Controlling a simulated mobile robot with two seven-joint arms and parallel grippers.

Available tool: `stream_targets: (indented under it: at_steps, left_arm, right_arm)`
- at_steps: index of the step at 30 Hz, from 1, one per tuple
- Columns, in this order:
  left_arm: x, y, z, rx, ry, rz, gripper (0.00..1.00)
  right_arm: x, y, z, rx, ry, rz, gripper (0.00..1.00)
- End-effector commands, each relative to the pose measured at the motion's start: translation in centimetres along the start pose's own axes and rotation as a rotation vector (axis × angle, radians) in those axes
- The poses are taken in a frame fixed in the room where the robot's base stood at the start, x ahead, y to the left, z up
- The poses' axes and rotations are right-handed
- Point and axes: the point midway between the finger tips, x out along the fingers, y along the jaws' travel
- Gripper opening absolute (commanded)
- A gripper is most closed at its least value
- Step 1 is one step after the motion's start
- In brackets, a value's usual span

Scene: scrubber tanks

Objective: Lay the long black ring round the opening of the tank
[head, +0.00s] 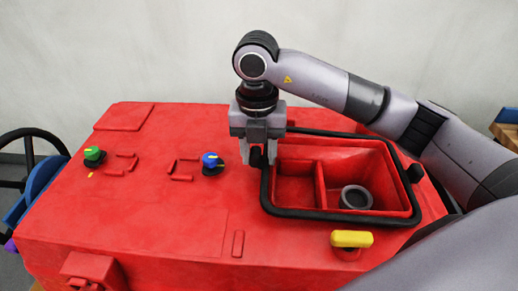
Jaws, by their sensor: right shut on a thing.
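The long black ring (318,214) lies around the rectangular opening of the red tank (385,160), on the red top. Its front side and left side show close to the opening's edge, and its back side runs behind the opening. My right gripper (258,160) points down at the ring's left side, near the back left corner, and is shut on the ring there. My right arm hides part of the ring's back right. I cannot tell whether the ring lies flat everywhere. My left gripper is not in view.
A grey round port (356,197) sits inside the opening. A yellow-topped knob (351,239) stands in front of it. A blue knob (211,161) and a green knob (94,155) stand to the left. A black steering wheel (30,146) is at the far left.

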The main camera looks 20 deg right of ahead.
Motion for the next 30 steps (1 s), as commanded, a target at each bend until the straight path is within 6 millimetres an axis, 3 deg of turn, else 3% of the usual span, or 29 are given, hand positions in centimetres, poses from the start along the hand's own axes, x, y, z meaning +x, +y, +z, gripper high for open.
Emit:
stream_targets:
  at_steps: [30]
  left_arm:
    - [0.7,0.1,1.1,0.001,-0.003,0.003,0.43]
  right_arm:
    - [1.9,0.0,-0.1,0.001,0.004,-0.001,0.04]
